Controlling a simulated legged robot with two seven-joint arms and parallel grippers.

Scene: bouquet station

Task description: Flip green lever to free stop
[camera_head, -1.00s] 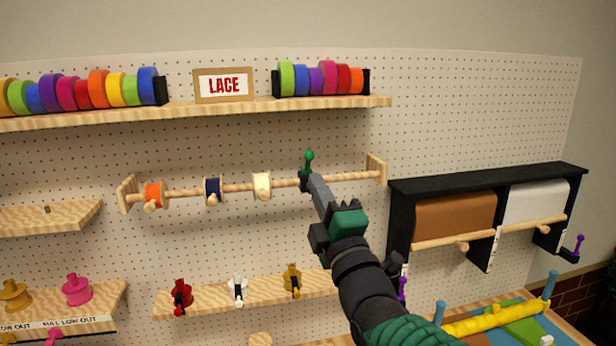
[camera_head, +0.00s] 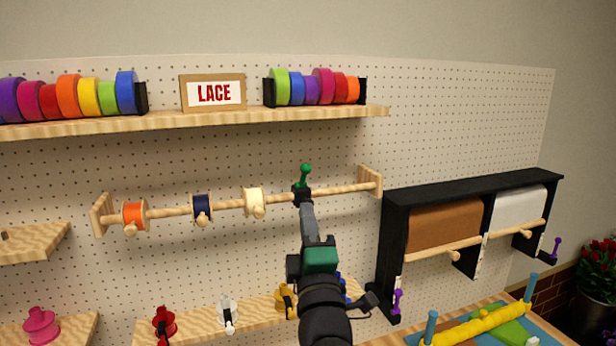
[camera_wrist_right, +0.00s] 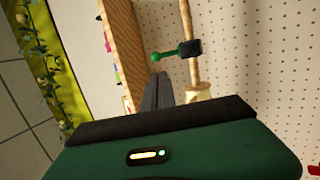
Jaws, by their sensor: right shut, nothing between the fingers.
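The green lever (camera_head: 305,175) stands up, leaning slightly right, from a black stop (camera_head: 301,193) at the right part of a wooden rod (camera_head: 330,194). In the wrist view the lever (camera_wrist_right: 167,53) points left from the stop (camera_wrist_right: 189,48). My right gripper (camera_head: 306,210) is shut and empty, its fingertips just below the stop in the head view. In the wrist view the shut fingers (camera_wrist_right: 157,85) end short of the lever, with a visible gap in the picture. Depth between fingertips and stop is unclear. My left gripper is out of view.
Cream (camera_head: 254,203), navy (camera_head: 202,209) and orange (camera_head: 134,216) spools sit on the rod left of the stop. A wooden end bracket (camera_head: 370,181) closes its right end. The ribbon shelf (camera_head: 180,120) runs above. A black paper dispenser (camera_head: 392,240) stands right of my arm.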

